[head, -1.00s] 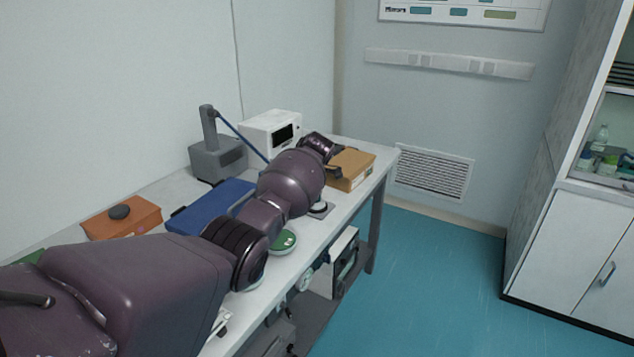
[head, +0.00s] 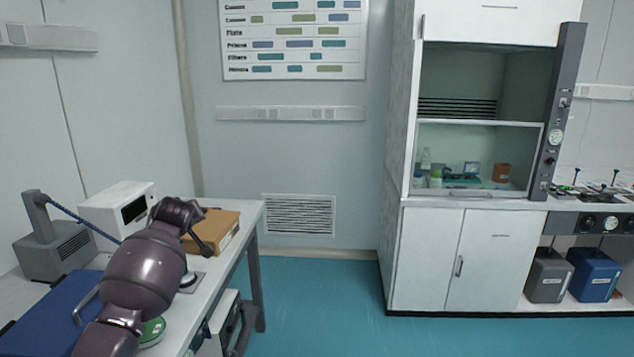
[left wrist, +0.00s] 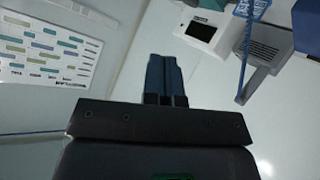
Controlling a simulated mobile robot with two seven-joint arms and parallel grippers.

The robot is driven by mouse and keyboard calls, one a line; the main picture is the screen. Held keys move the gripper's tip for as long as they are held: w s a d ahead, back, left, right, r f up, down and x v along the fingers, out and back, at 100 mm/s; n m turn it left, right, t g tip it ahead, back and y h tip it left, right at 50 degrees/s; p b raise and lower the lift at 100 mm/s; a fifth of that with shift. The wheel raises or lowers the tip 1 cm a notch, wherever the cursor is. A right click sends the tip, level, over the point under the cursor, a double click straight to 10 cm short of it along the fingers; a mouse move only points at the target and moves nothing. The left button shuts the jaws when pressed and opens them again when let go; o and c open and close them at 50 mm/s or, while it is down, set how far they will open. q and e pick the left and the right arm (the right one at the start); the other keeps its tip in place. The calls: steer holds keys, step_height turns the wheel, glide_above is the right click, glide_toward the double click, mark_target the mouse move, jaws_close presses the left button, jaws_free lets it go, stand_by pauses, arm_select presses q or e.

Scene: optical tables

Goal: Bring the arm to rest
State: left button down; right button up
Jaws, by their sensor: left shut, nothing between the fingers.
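My left arm reaches in from the lower left of the head view, over the white table (head: 232,262). Its gripper (head: 207,250) points away from me beside a cardboard box, and the arm's wrist partly hides it. In the left wrist view the gripper's two dark blue fingers (left wrist: 165,75) lie side by side, closed with nothing between them. My right gripper is not in either view.
On the table are the brown box (head: 216,232), a white device (head: 118,210), a grey device with a blue cable (head: 58,255), a blue case (head: 50,315) and a green round item (head: 152,331). A cabinet (head: 425,262) stands right. The teal floor (head: 325,300) between is clear.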

arm_select(q)
steer(key=s+d+f+m+t+h, duration=0.2)
steer(key=s+d+f+m, duration=0.3)
steer(key=s, duration=0.5)
steer(key=s+d+f+m+t+h, duration=0.2)
steer(key=s+f+m, duration=0.3)
steer(key=s+f, duration=0.35)
steer(key=s+f+g, duration=0.1)
steer(key=s+f, duration=0.5)
steer(key=s, duration=0.4)
steer(key=s+f+n+g, duration=0.1)
steer(key=s+f, duration=0.5)
steer(key=s, duration=0.4)
steer(key=s+a+f+g, duration=0.1)
steer(key=s+f, duration=0.4)
steer(key=s, duration=0.6)
steer(key=shift+f+g, duration=0.4)
steer(key=shift+g, duration=0.1)
